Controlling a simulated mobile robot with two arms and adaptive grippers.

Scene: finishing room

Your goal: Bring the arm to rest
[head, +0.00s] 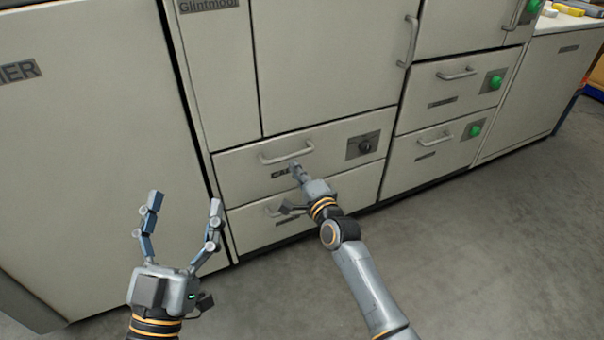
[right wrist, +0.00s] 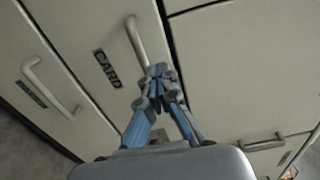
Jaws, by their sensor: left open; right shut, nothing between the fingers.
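My left gripper (head: 183,205) is open and empty at the lower left of the head view, in front of the tall light cabinet. My right arm reaches from the bottom right towards the drawers. My right gripper (head: 295,168) is shut and empty, just below the upper drawer's handle (head: 286,152) in the head view. In the right wrist view the shut fingers (right wrist: 157,72) overlap the lower end of a handle (right wrist: 138,42) beside a label reading "CARD" (right wrist: 108,68). I cannot tell whether they touch it.
The upper drawer (head: 235,164) is closed and carries a dark knob (head: 365,147). A lower drawer (head: 245,222) sits beneath it. More drawers with green knobs (head: 475,131) stand to the right. The grey floor (head: 480,250) is clear at the lower right. A counter with small items is at the top right.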

